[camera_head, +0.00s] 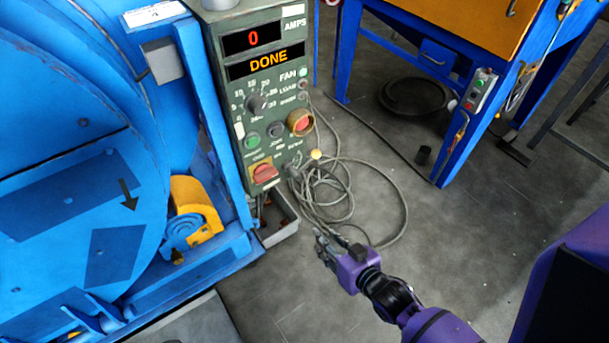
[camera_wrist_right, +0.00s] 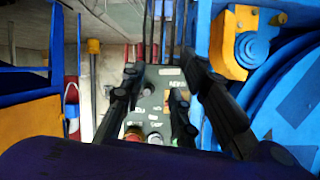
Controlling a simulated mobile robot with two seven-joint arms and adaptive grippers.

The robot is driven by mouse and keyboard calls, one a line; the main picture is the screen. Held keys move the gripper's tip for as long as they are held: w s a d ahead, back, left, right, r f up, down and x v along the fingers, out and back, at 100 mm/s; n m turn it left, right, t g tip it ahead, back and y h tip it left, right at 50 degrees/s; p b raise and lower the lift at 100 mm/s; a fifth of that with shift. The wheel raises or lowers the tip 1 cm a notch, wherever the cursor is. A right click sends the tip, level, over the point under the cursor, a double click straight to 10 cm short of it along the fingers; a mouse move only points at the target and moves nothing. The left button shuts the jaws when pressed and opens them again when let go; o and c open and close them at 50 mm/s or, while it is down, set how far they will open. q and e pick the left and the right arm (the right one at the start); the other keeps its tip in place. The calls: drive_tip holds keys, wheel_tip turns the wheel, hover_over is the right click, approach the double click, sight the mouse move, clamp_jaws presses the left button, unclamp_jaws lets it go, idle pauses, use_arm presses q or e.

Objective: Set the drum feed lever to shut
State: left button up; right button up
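A green control panel (camera_head: 265,95) stands beside the blue drum machine (camera_head: 75,150). Its displays read "0" and "DONE". A red handle on a yellow plate (camera_head: 264,172) sits low on the panel. I cannot tell whether a lever marked as the drum feed is among the controls. My right gripper (camera_head: 322,245) is right of and below the panel, apart from it and empty. In the right wrist view its dark fingers (camera_wrist_right: 160,85) are spread, with the panel (camera_wrist_right: 155,103) beyond them, upside down. My left gripper is not in view.
Coiled grey cable (camera_head: 350,200) lies on the floor between panel and gripper. A grey tray (camera_head: 280,222) is under the panel. A yellow bracket (camera_head: 197,205) is on the machine's base. A blue-framed bench (camera_head: 440,60) stands at the back right.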

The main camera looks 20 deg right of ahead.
drive_tip(key=w+d+m+t+y+b, duration=0.1)
drive_tip(key=w+d+m+t+b, duration=0.25)
drive_tip(key=w+b, duration=0.65)
drive_tip(key=m+t+y+p, duration=0.1)
drive_tip(key=m+t+p, duration=0.2)
drive_tip(key=m+t, duration=0.15)
approach(308, 161)
drive_tip(key=w, duration=0.2)
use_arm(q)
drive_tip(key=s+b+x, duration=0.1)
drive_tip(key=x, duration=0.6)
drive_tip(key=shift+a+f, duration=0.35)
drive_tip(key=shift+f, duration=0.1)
use_arm(e)
drive_tip(key=shift+m+g, duration=0.4)
drive_tip(key=x, duration=0.8)
drive_tip(key=shift+a+r, duration=0.1)
drive_tip(key=shift+r, duration=0.05)
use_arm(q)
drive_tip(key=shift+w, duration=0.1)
use_arm(e)
drive_tip(key=shift+s, duration=0.1)
drive_tip(key=shift+c, duration=0.5)
